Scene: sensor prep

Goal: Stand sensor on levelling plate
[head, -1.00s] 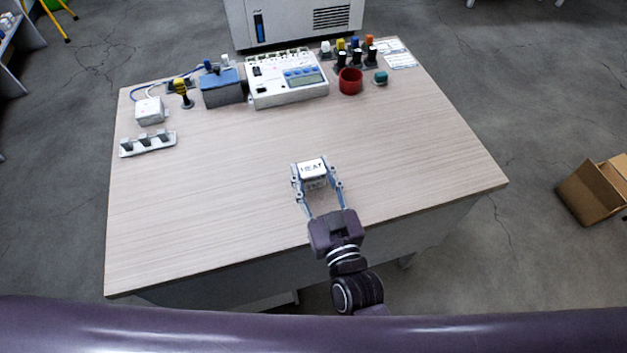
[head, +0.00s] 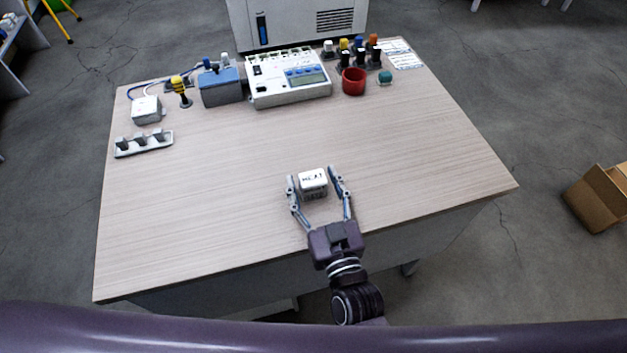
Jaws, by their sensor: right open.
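A small white block (head: 313,180) with dark lettering on top, which looks like "HEAT", sits at the middle front of the table. My right gripper (head: 311,176) is open, with one finger on each side of the block; the fingers look apart from it. A yellow-and-black upright piece (head: 181,88) stands at the back left and may be a sensor. I cannot tell which thing is the levelling plate. My left gripper is not in view.
A blue-grey box (head: 221,90), a white instrument (head: 289,84), a red cup (head: 353,82) and several coloured-top pieces line the back. The table (head: 220,190) is clear between.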

